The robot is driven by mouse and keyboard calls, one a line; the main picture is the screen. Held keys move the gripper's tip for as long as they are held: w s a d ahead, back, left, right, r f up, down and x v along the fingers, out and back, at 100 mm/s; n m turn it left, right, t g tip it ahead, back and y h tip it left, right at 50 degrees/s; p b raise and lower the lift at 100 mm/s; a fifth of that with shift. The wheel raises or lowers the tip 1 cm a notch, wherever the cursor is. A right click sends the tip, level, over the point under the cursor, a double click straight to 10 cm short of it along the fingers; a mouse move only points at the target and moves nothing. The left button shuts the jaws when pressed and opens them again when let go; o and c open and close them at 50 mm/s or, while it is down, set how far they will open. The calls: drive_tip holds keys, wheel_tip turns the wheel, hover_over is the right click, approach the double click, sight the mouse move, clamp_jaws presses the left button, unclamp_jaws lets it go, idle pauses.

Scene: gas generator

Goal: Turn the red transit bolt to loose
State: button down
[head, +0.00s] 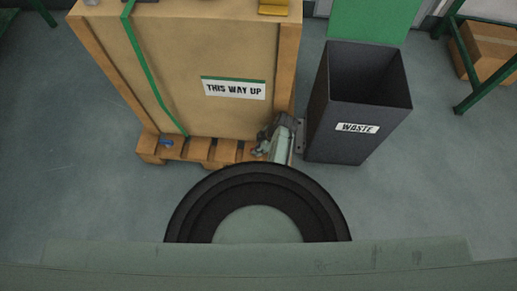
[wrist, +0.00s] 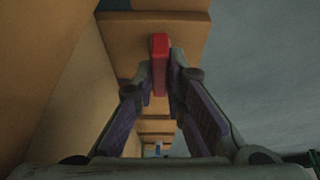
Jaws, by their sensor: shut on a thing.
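The red transit bolt (wrist: 159,58) shows in the wrist view as an upright red bar in front of a wooden block of the pallet (wrist: 190,32). My gripper (wrist: 160,80) is shut on the red bolt, with one finger on each side of its lower part. In the head view my gripper (head: 265,150) is low at the right front corner of the pallet (head: 195,150), below the crate (head: 190,70). The bolt is hidden there behind my arm and gripper.
A dark waste bin (head: 350,115) stands close to the right of my arm. A green strap (head: 150,75) runs over the crate. A green-legged rack with a cardboard box (head: 490,50) is at the far right. The floor (head: 430,190) at the front right is clear.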

drive_tip(key=shift+d, duration=0.1)
drive_tip(key=c, duration=1.6)
unclamp_jaws()
drive_tip(key=shift+c, duration=0.2)
drive_tip(key=shift+r, duration=0.1)
drive_tip(key=v, duration=1.1)
drive_tip(key=shift+r, duration=0.4)
drive_tip(key=shift+d, duration=0.1)
